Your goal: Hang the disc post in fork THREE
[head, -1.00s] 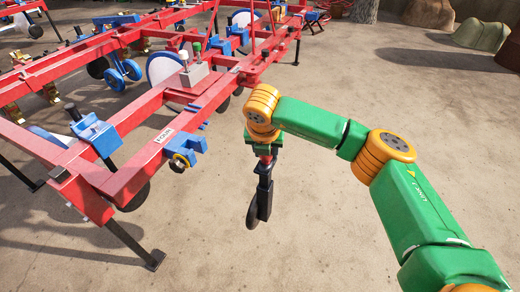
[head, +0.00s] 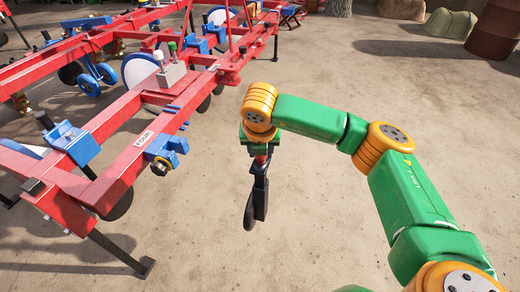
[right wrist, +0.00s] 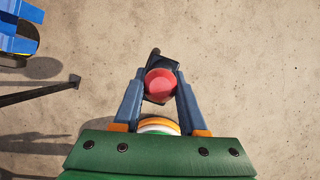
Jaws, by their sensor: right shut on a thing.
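The disc post is a dark post with a red top and a round black disc (head: 250,212) at its lower end. It hangs upright from my right gripper (head: 260,148), clear of the red frame and to its right. In the right wrist view, the fingers (right wrist: 160,88) are shut around the post's red top (right wrist: 161,80). A blue fork bracket (head: 165,149) sits on the frame's near beam, beside a small white label (head: 144,139) too small to read surely. Which fork is THREE I cannot tell. My left gripper is out of view.
The red frame (head: 120,165) fills the left side, with a grey block (head: 168,76) and another blue bracket (head: 72,143) on it. A dark leg (head: 120,252) stands at its near corner. Open concrete lies right of the frame. A rusty barrel (head: 497,32) stands far right.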

